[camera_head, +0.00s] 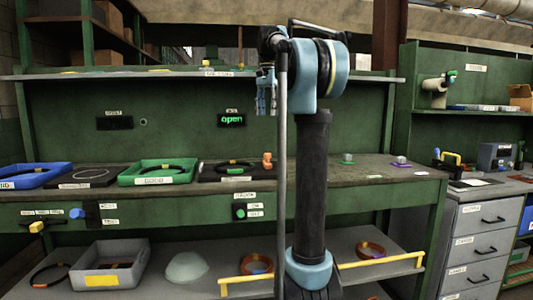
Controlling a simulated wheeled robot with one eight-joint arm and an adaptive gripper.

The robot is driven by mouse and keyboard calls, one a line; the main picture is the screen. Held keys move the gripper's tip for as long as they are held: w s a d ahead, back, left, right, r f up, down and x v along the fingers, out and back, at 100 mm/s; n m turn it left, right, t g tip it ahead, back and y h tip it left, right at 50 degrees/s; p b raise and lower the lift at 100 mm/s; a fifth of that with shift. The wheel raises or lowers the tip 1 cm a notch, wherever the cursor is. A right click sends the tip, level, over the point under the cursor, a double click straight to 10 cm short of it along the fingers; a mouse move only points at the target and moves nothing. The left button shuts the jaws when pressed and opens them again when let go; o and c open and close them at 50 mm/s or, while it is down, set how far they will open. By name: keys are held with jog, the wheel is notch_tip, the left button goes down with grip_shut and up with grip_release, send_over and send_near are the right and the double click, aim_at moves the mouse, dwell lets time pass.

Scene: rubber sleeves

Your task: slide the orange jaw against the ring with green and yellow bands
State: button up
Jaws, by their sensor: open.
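The orange jaw (267,160) is a small upright piece at the right end of a black board (207,174) on the workbench. A dark ring (222,163) lies on that board, left of the jaw. A green patch shows at its front; I cannot make out a yellow band, or whether jaw and ring touch. Another dark ring (149,166) lies in the green tray, its bands too small to tell. My gripper (266,111) points down, open and empty, well above the bench near the upper shelf, roughly over the orange jaw.
The green tray (133,180) and a blue tray (12,186) stand to the left. A lit "open" sign (232,120) is on the back panel. Small green (347,159) and purple (401,163) pieces lie right. An upper shelf edge (180,73) crosses behind my arm.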

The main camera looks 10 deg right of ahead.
aim_at(267, 160)
notch_tip(267, 160, down, 17)
jog(key=shift+f, duration=0.15)
dwell(0.5)
